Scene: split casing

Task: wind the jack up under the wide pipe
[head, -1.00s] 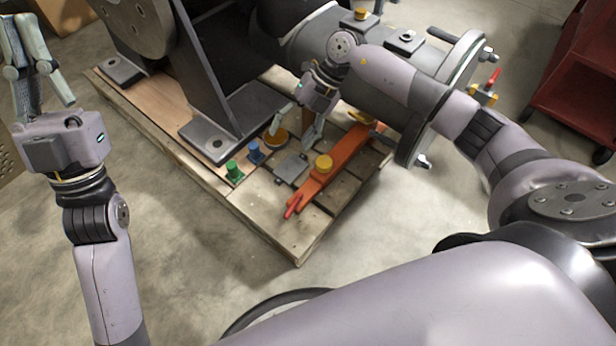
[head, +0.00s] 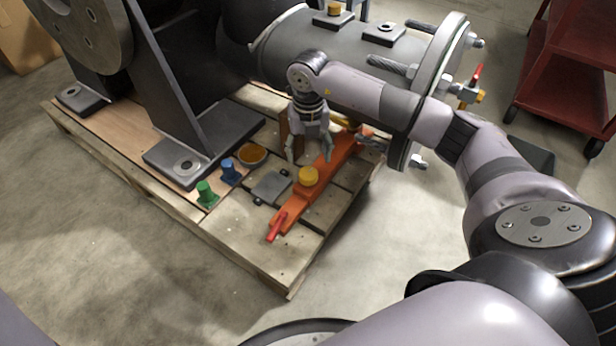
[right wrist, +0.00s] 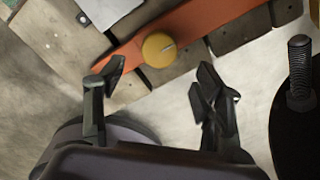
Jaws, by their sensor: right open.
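The orange jack (head: 290,212) lies on the wooden pallet, with a round yellow knob (head: 308,176) on top and a red handle (head: 275,227) at its near end. The wide grey pipe (head: 345,62) runs above the jack's far end. My right gripper (head: 310,155) points down just behind the knob, open and empty. In the right wrist view the knob (right wrist: 158,49) appears in line with the gap between the open fingers (right wrist: 156,78), and I see no contact. The jack's far end is partly hidden by my right gripper and arm. My left gripper is out of view.
Green (head: 207,195) and blue (head: 230,172) pegs, an amber disc (head: 252,154) and a grey plate (head: 271,187) sit left of the jack. A pipe flange (head: 437,85) with bolts stands to the right. The floor in front of the pallet is clear.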

